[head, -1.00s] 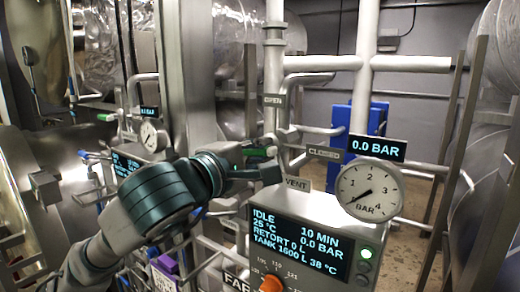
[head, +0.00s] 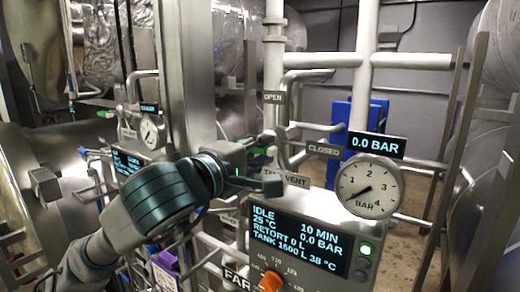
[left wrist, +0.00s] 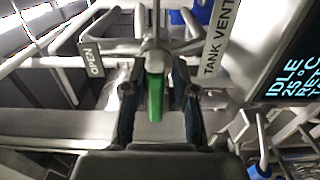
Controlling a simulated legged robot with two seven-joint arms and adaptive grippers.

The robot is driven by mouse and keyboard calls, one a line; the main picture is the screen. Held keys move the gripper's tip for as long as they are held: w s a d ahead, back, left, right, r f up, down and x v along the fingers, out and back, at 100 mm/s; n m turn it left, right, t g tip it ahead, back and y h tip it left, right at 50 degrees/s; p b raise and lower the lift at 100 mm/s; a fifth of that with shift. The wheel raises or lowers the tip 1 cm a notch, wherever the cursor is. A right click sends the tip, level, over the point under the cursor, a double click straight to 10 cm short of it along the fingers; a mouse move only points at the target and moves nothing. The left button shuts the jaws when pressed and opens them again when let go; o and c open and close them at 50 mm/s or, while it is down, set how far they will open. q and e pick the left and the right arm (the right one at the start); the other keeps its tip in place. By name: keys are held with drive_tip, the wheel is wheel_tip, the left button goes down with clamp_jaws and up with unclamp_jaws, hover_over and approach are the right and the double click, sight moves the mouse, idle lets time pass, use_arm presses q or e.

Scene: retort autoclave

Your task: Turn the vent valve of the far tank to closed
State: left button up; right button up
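The vent valve's green handle (left wrist: 155,97) shows in the left wrist view, between the two fingers of my left gripper (left wrist: 158,105). Gaps show on both sides of the handle, so the fingers are open around it without gripping. In the head view the left gripper (head: 264,164) is at the valve, and only a little of the green handle (head: 256,150) shows past the fingers. An OPEN plate (head: 273,97) is above the valve, a CLOSED plate (head: 324,151) to its right, and a TANK VENT plate (head: 292,180) below, partly hidden. My right gripper is not in view.
A control panel (head: 300,235) with an orange knob (head: 270,281) stands below the valve. A pressure gauge (head: 369,188) and a 0.0 BAR display (head: 376,146) are to the right. White pipes (head: 365,90) rise behind. A metal post (head: 185,80) stands left.

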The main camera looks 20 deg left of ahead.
use_arm(q)
drive_tip(key=shift+o, duration=0.4)
drive_tip(key=shift+r, duration=0.1)
drive_tip(key=shift+s+a, duration=0.1)
drive_tip(key=shift+s, duration=0.2)
drive_tip(key=v, duration=1.1)
drive_tip(key=shift+a, duration=0.2)
drive_tip(key=shift+s+d, duration=0.1)
